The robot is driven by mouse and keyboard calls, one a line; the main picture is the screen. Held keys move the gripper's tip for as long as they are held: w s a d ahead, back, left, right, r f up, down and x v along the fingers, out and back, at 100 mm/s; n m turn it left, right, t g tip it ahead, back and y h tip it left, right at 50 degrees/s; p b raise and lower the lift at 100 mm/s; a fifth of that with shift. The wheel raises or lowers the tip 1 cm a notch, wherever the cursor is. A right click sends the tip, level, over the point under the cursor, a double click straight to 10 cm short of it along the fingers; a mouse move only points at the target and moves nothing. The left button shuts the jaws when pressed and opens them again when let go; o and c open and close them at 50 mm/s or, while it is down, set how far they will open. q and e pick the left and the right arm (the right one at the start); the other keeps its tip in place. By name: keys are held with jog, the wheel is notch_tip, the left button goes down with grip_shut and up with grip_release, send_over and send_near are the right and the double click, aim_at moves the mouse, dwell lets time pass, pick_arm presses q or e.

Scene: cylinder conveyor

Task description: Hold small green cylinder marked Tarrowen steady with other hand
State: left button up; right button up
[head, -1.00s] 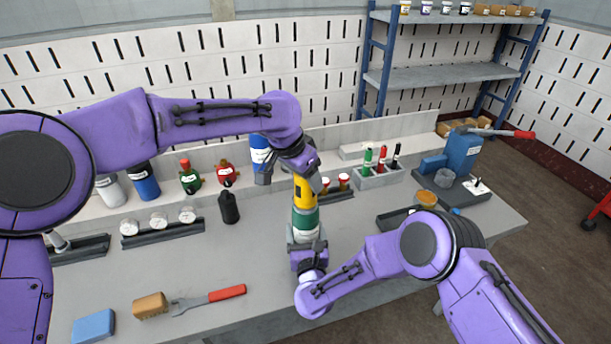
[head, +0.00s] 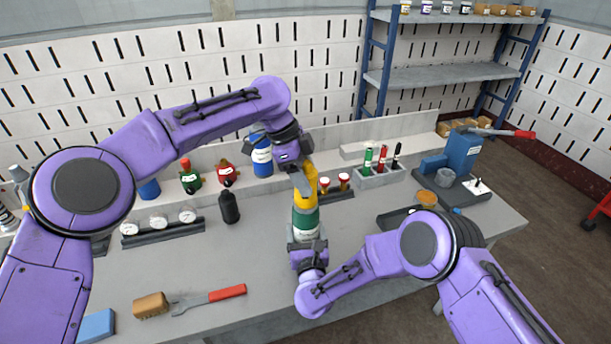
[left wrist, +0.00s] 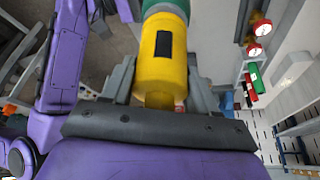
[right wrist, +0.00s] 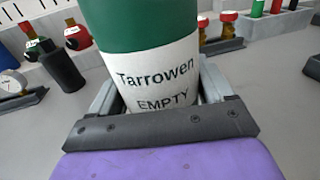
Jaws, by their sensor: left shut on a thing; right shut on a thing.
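The small green cylinder (head: 306,222) stands upright near the middle of the bench. Its white label reads "Tarrowen" and "EMPTY" in the right wrist view (right wrist: 160,80). My right gripper (head: 307,245) is shut around its lower part, fingers on both sides of the label. A yellow cap (head: 304,206) with a dark patch sits on top of the cylinder; it also shows in the left wrist view (left wrist: 162,62). My left gripper (head: 303,182) is shut on this cap from above, fingers on either side, partly hiding it in the head view.
Behind stand a blue bottle (head: 262,160), red (head: 227,174) and green (head: 190,180) items, and a black bottle (head: 229,207). A gauge rack (head: 163,231) is left, a marker holder (head: 378,179) right. A red-handled tool (head: 212,298) lies in front. Bench between is clear.

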pick_arm(q)
jog(key=m+g, duration=0.1)
jog(key=m, duration=0.1)
jog(key=m+g, duration=0.1)
jog(key=m, duration=0.2)
jog(key=shift+d+f+y, duration=0.1)
jog(key=shift+d+y, duration=0.05)
jog(key=shift+y, duration=0.25)
jog(key=shift+m, duration=0.5)
jog(key=o, duration=1.2)
